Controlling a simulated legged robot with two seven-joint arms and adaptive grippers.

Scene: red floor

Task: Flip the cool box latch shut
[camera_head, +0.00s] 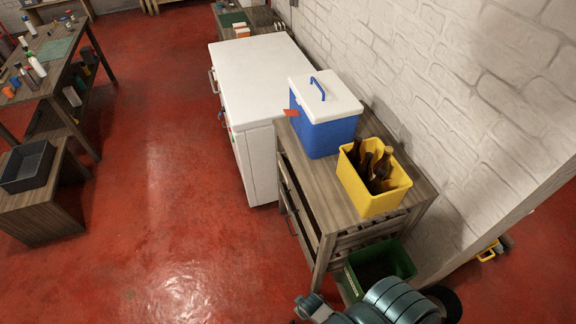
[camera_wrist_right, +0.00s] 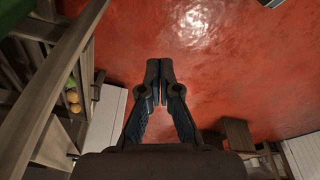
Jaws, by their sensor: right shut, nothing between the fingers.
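The blue cool box (camera_head: 320,132) with a white lid (camera_head: 325,97) and a blue handle (camera_head: 318,88) stands on the wooden cabinet (camera_head: 315,185). A small red-orange piece (camera_head: 292,113), which looks like the latch, sticks out from the box's left side near the lid. The lid looks closed. My right gripper (camera_wrist_right: 159,88) points over the red floor in the right wrist view, shut and empty, away from the cool box. In the head view only part of my arm shows at the bottom right. My left gripper is not in view.
A yellow crate of brown bottles (camera_head: 372,200) stands beside the cool box on the cabinet. A white chest (camera_head: 262,75) adjoins behind. A green bin (camera_head: 385,262) sits low at the cabinet's near end. The brick wall is close on the right; red floor (camera_head: 180,190) is open on the left.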

